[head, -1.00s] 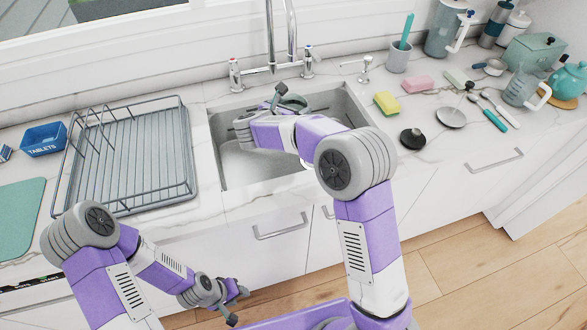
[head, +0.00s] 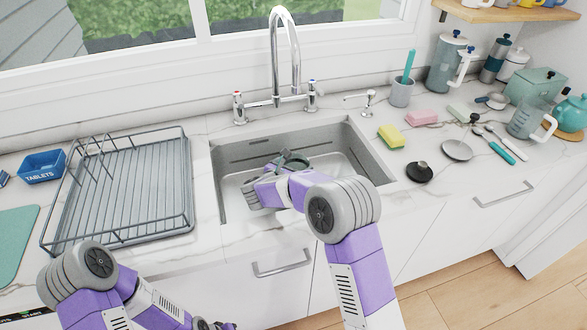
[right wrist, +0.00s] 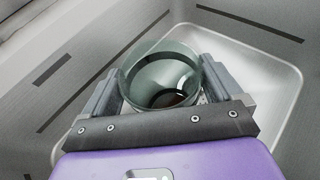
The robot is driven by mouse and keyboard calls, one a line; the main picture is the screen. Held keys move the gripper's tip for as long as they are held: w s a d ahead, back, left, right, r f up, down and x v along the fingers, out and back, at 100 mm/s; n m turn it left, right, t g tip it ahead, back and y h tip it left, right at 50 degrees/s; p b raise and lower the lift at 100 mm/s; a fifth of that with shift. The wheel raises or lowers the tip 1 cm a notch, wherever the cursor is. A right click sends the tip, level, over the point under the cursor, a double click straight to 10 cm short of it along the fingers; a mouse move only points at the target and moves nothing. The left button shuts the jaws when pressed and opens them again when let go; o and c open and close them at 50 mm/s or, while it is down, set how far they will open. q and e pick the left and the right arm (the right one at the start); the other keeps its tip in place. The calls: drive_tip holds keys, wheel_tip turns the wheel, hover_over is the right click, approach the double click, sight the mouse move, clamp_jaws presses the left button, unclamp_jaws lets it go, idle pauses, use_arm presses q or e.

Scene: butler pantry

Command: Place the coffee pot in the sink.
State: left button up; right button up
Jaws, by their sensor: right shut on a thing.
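The coffee pot (right wrist: 165,72) is a clear, greenish glass vessel with a round open mouth and a dark bottom. My right gripper (right wrist: 162,85) is shut on it, with one finger on each side. In the head view, only a bit of the pot's rim (head: 299,162) shows beside the right gripper (head: 287,160), which is down inside the sink (head: 367,160). The arm hides most of the pot there. The sink's pale floor (right wrist: 275,75) shows around the pot; whether the pot touches it, I cannot tell. My left gripper (head: 212,325) is mostly cut off at the lower edge.
A wire dish rack (head: 120,190) stands left of the sink. The faucet (head: 283,60) rises behind it. A yellow sponge (head: 391,136), a black lid (head: 418,171) and a glass jug (head: 528,118) are on the counter to the right. The basin's right part is clear.

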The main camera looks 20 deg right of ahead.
drive_tip(key=shift+r, duration=0.15)
drive_tip(key=o, duration=1.4)
drive_tip(key=p+v, duration=0.1)
drive_tip(key=v, duration=1.1)
drive_tip(key=shift+p, duration=0.4)
